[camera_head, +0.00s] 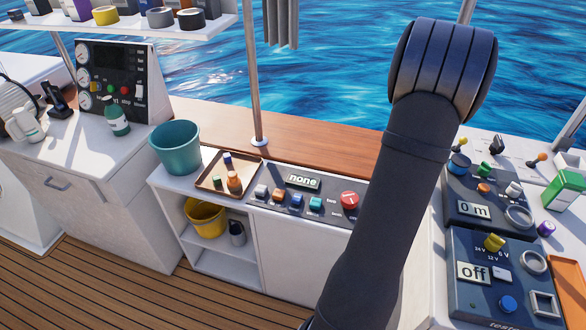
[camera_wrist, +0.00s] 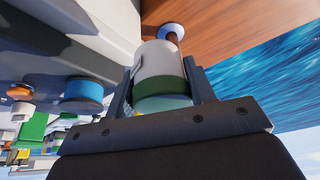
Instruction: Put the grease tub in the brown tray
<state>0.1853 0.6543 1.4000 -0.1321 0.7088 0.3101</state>
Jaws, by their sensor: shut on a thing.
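In the wrist view my gripper (camera_wrist: 162,82) is shut on a whitish tub with a green band, which I take for the grease tub (camera_wrist: 160,62). One finger is on each side of it. The tub is not visible in the head view, where my dark arm fills the right of centre and my gripper does not show. The brown tray (camera_head: 246,161) lies on the white counter left of centre in the head view.
A teal bucket (camera_head: 174,148) stands just left of the tray. A button panel (camera_head: 303,203) reading "none" is right of it. A metal pole (camera_head: 252,75) rises behind. An orange tray (camera_head: 568,287) lies at the far right, beside control panels with knobs.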

